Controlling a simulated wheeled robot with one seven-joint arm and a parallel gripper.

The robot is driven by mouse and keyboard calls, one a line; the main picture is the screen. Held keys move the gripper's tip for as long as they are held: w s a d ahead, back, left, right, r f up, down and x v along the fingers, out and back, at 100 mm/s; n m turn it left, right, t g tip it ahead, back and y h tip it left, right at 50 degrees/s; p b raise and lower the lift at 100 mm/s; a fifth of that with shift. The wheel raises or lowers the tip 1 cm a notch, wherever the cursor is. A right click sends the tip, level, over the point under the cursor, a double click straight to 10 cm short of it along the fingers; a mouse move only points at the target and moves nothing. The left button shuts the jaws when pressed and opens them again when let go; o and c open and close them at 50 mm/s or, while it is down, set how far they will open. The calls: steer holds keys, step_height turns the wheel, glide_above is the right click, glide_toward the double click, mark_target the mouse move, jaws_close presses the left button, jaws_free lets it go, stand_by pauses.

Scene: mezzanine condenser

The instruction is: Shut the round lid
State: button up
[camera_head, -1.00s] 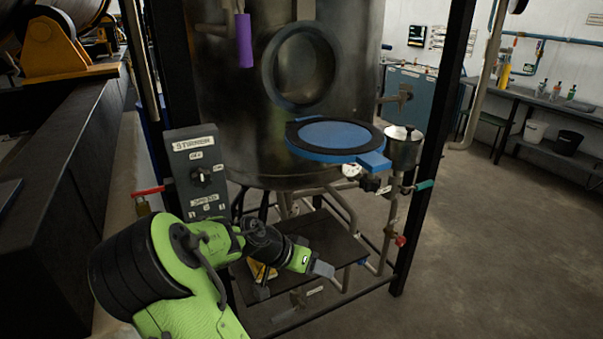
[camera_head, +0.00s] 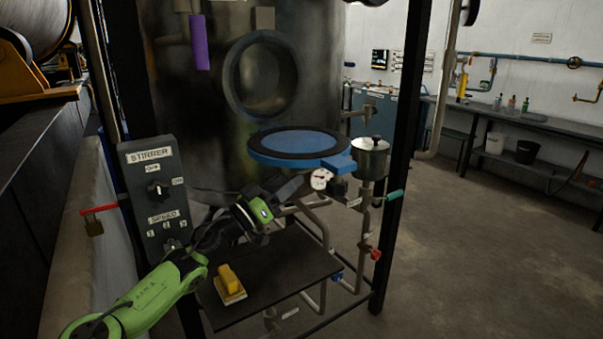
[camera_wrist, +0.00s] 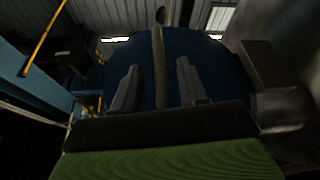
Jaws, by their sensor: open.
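The round lid (camera_head: 303,157) is blue with a black ring on its upper face. It stands open, about level, jutting out below and in front of the round opening (camera_head: 232,82) of the dark tank. My gripper (camera_head: 292,187) is open just below the lid's front left. In the wrist view the lid's dark blue underside (camera_wrist: 215,75) fills the middle. A greyish bar (camera_wrist: 158,50) on it runs between my two spread fingers (camera_wrist: 158,88). I cannot tell whether the fingers touch the bar.
A stirrer control box (camera_head: 155,195) stands left of my arm. A dark shelf (camera_head: 275,275) with a yellow object (camera_head: 230,283) lies below. A black frame post (camera_head: 400,170) stands at the right.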

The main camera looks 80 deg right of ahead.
mark_target(303, 170)
steer(key=x, duration=0.5)
steer(key=shift+c, duration=0.3)
jaws_close()
